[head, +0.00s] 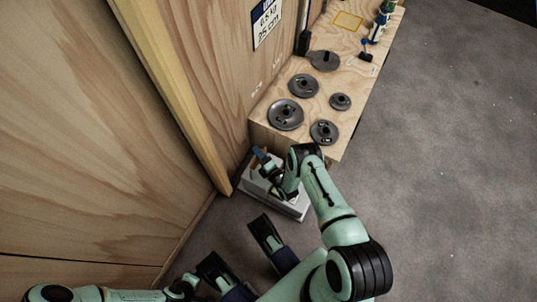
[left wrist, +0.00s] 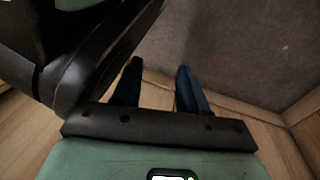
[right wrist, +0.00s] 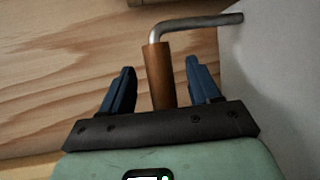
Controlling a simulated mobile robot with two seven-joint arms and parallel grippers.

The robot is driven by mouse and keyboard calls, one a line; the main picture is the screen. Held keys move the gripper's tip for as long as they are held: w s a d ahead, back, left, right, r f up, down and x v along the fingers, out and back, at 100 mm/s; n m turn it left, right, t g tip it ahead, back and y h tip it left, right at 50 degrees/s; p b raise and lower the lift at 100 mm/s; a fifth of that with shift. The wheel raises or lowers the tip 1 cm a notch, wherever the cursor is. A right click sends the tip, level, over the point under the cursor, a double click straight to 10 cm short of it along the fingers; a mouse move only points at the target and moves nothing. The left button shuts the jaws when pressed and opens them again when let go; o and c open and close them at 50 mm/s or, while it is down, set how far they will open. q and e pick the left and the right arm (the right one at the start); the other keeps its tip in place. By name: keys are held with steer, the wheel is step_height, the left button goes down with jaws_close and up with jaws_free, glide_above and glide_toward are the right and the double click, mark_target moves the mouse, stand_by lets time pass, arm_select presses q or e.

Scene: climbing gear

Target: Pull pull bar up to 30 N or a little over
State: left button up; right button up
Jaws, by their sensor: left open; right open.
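The pull bar (right wrist: 159,75) has a brown, copper-coloured grip and a bent grey metal rod. In the right wrist view it stands between the two blue fingers of my right gripper (right wrist: 160,66). The fingers are open, with a visible gap on each side of the grip. In the head view my right gripper (head: 264,166) is low beside the wooden wall, over a pale grey box, and mostly hides the bar. My left gripper (left wrist: 157,68) is open and empty in the left wrist view, with floor and wood behind it. No force reading is legible.
The pale grey box (head: 297,207) sits on the floor against the wooden wall (head: 75,130). Behind it a wooden bench (head: 343,125) carries several dark weight discs (head: 286,115). A sign (head: 266,20) hangs on the wall. Grey floor (head: 450,180) is clear on the right.

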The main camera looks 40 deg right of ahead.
arm_select(q)
steer(key=s+f+g, duration=0.1)
steer(key=s+g, duration=0.1)
steer(key=s, duration=0.4)
steer(key=w+r+t+p, duration=0.3)
steer(key=w+r+p, duration=0.2)
steer(key=w+r, duration=0.2)
steer(key=shift+w+d, duration=0.3)
steer(key=shift+w, duration=0.95)
arm_select(e)
steer(key=s+r, duration=0.2)
steer(key=s, duration=1.1)
steer(key=shift+a+r, duration=0.2)
steer(key=shift+a, duration=0.25)
arm_select(q)
steer(key=shift+r, duration=0.1)
